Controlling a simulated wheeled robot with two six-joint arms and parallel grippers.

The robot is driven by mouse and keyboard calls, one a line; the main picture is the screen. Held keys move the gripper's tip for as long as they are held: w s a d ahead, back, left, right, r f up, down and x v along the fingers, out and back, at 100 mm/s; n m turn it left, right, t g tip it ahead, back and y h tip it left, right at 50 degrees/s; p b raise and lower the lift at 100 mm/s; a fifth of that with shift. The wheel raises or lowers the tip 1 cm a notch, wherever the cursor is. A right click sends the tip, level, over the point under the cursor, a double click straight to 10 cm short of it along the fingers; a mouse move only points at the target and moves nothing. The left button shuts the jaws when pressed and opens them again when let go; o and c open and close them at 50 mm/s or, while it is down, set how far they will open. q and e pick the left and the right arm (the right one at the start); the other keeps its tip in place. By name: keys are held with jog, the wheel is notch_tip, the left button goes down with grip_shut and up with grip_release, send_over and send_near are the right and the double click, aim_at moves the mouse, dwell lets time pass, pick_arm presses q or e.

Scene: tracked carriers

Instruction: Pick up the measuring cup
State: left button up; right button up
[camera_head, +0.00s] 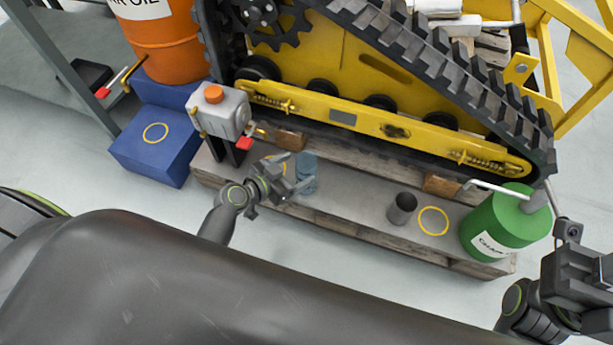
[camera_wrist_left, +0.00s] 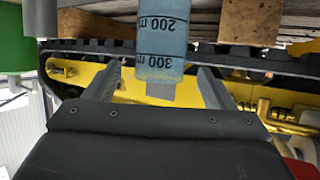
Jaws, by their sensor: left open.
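The measuring cup (camera_head: 306,172) is a translucent blue cup standing on the wooden ledge, left of centre in the head view. In the left wrist view the cup (camera_wrist_left: 162,42) appears upside down, with dark marks reading 200 and 300. My left gripper (camera_head: 291,186) is open beside the cup. In the wrist view its two fingers lie to either side of the cup's line, with a gap on both sides. Whether the cup is fully between the fingers is unclear. My right gripper (camera_head: 580,275) is at the lower right edge, its jaws unclear.
The yellow tracked carrier (camera_head: 385,125) stands behind the ledge (camera_head: 345,213). A grey jug (camera_head: 220,112) with an orange cap is left of the cup. A dark cup (camera_head: 402,208), a yellow ring (camera_head: 433,220) and a green can (camera_head: 505,222) are to the right.

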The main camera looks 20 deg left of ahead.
aim_at(313, 160)
pick_arm(q)
jog(key=b+x, duration=0.1)
jog(key=x, duration=0.5)
jog(key=shift+w+d+b, duration=0.15)
jog(key=shift+w+b, duration=0.2)
jog(key=shift+b, duration=0.05)
jog(key=shift+r, duration=0.1)
jog(key=c, duration=1.3)
